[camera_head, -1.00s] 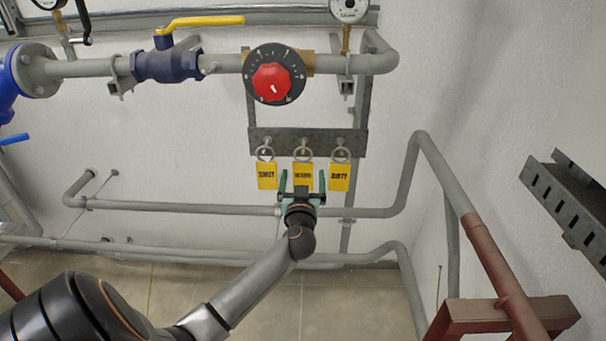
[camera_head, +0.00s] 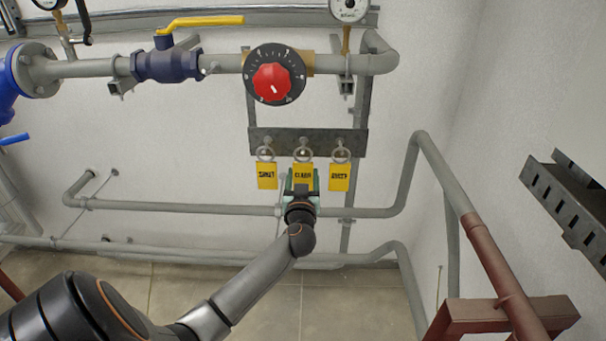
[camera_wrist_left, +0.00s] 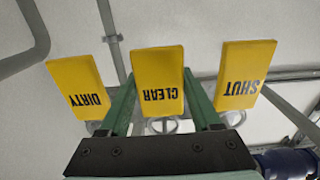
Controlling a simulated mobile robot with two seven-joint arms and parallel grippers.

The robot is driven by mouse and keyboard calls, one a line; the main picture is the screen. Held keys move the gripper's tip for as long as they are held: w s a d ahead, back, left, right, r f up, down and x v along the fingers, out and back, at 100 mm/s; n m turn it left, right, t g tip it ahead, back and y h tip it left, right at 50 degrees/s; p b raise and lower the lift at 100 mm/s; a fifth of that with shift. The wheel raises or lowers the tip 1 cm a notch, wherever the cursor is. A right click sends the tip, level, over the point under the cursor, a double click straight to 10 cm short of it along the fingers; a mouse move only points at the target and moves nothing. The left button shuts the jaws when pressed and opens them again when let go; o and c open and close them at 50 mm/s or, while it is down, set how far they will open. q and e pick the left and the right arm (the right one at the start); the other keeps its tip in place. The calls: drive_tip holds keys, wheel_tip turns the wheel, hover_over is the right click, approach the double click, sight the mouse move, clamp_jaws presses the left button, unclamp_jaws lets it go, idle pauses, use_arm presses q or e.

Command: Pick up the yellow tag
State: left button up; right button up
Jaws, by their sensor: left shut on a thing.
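Three yellow tags hang by rings from a dark bracket (camera_head: 350,144). The left one (camera_head: 267,177) reads SHUT, the middle one (camera_head: 303,173) CLEAR, and the right one (camera_head: 339,178) DIRTY. My left gripper (camera_head: 303,184) is shut on the CLEAR tag from below, and the tag still hangs upright at its ring. In the left wrist view the CLEAR tag (camera_wrist_left: 158,75) appears upside down between the green fingers (camera_wrist_left: 160,105), with DIRTY (camera_wrist_left: 80,85) and SHUT (camera_wrist_left: 243,75) outside them. My right gripper is not in view.
A red dial (camera_head: 272,80) sits above the bracket. A grey pipe (camera_head: 180,207) runs across behind my gripper and bends up at the right. A yellow-handled valve (camera_head: 167,63) is at upper left. A red frame (camera_head: 490,312) stands at lower right.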

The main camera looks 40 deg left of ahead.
use_arm(q)
drive_tip(key=shift+c, duration=1.2)
drive_tip(key=shift+r, duration=0.1)
drive_tip(key=shift+r, duration=0.65)
drive_tip(key=v, duration=1.8)
drive_tip(key=shift+w, duration=0.1)
drive_tip(key=shift+x, duration=8.65)
